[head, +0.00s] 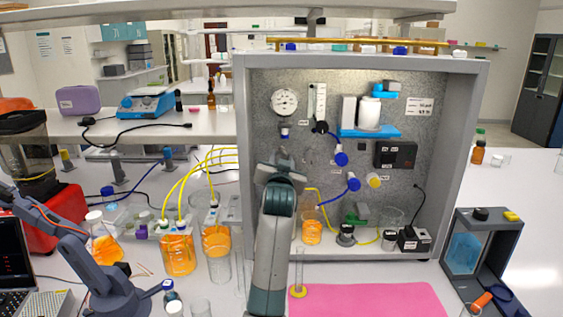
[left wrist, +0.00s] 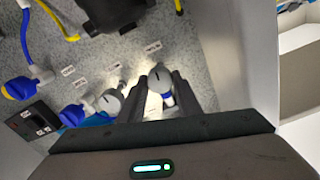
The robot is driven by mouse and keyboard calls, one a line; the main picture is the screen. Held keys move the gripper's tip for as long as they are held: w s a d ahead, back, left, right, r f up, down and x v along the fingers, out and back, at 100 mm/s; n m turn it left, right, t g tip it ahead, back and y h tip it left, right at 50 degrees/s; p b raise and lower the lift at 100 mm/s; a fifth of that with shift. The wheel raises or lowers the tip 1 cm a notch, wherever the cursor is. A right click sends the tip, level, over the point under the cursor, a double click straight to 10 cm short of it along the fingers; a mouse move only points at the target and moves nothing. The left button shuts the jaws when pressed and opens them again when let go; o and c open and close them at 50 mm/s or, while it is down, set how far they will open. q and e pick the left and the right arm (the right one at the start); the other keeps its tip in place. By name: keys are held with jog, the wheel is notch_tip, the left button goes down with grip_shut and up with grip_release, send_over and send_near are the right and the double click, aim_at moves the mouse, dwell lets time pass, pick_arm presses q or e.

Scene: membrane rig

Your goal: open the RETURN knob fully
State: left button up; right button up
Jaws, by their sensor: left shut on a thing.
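My left gripper (head: 284,157) is raised against the left part of the grey speckled panel (head: 335,95), below the round gauge (head: 285,102). In the left wrist view its two dark fingers (left wrist: 161,80) stand on either side of a grey knob (left wrist: 158,73) with a dark mark on its face and are shut on it. Some blue shows below this knob. A second grey knob (left wrist: 109,101) is beside it to the left, outside the fingers. Small labels sit near the knobs, but I cannot read which is RETURN. In the head view my gripper hides the held knob. My right gripper is not in view.
The cabinet's right side wall (head: 447,150) bounds the panel. Blue-handled valves (head: 341,159) and a black box (head: 395,155) are right of my gripper. Orange-filled bottles (head: 177,253) with yellow tubes stand left of my arm. A pink mat (head: 370,300) lies in front.

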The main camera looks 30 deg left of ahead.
pick_arm(q)
jog(key=shift+f+n, duration=0.15)
jog(key=shift+n, duration=0.55)
jog(key=o, duration=1.1)
jog(key=shift+s, duration=0.1)
jog(key=b+v, duration=0.5)
jog(key=v, duration=1.2)
jog(key=shift+s, duration=0.15)
